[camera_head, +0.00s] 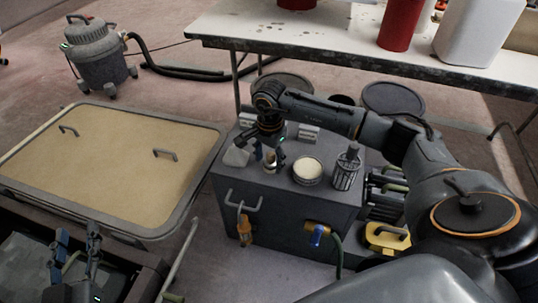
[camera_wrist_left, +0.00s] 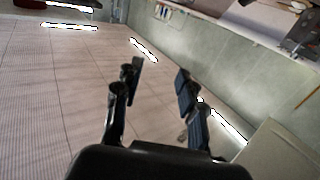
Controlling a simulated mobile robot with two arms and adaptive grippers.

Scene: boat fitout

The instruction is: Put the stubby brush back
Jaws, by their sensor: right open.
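My right gripper (camera_head: 268,152) is open above the left part of the grey cabinet's top (camera_head: 290,192), its arm reaching in from the right. A small upright item with a tan part and a pale lower part (camera_head: 270,163) shows right at its fingers; I cannot tell whether it is the stubby brush or whether the fingers touch it. The gripper hides part of it. My left gripper (camera_head: 76,252) is at the lower left of the head view, away from the cabinet.
On the cabinet stand a round cream-topped tub (camera_head: 307,171), a mesh holder with a dark item (camera_head: 347,168) and a pale flat item (camera_head: 237,156). An orange item (camera_head: 245,231) hangs from the front handle. A white table (camera_head: 350,48) stands behind; a tan hatch panel (camera_head: 105,160) lies left.

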